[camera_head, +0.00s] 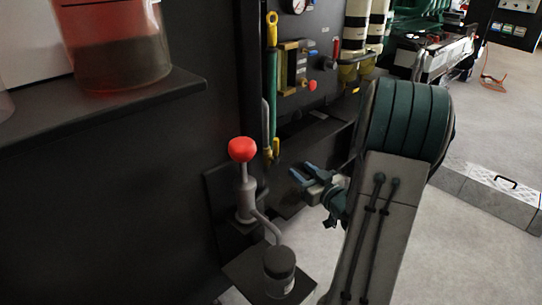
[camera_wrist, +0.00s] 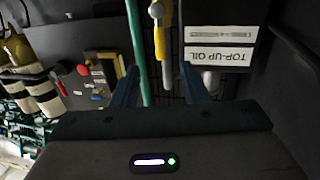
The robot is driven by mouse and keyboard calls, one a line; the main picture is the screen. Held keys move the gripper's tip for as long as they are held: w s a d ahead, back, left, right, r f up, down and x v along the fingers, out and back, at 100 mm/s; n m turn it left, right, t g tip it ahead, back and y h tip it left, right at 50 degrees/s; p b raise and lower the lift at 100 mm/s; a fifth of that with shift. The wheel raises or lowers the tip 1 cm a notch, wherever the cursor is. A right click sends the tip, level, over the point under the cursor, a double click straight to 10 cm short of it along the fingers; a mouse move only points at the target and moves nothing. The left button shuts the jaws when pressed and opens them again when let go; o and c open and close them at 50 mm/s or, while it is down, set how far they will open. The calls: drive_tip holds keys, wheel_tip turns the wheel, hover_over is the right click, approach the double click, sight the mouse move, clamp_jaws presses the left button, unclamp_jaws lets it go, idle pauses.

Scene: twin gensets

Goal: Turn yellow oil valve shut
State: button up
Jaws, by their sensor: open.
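A yellow valve handle (camera_head: 276,149) is at the lower end of a green pipe (camera_head: 270,100) on the dark wall in the head view. In the wrist view the yellow handle (camera_wrist: 165,32) hangs from a grey pivot at the top, next to the green pipe (camera_wrist: 136,45). My gripper (camera_head: 303,172) is open, with blue fingers, to the right of and a little below the handle in the head view. In the wrist view my gripper (camera_wrist: 160,82) has both fingers apart, with the lower end of the handle showing between them. No contact with the handle shows.
A red-topped pump (camera_head: 242,150) stands left of the handle, with a jar (camera_head: 279,272) below. A dark box labelled TOP-UP OIL (camera_wrist: 219,55) is close beside the handle. A panel with a red button (camera_head: 312,85) is above. Another yellow handle (camera_head: 272,30) is higher up.

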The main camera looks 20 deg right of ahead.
sight(278, 151)
drive_tip(key=w+b, duration=0.1)
drive_tip(key=w, duration=0.3)
drive_tip(key=w+a+b, duration=0.1)
drive_tip(key=w, duration=0.4)
drive_tip(key=w+a+b, duration=0.1)
drive_tip(key=w, duration=0.4)
drive_tip(key=shift+w+f, duration=0.1)
drive_tip(key=shift+w, duration=0.05)
clamp_jaws()
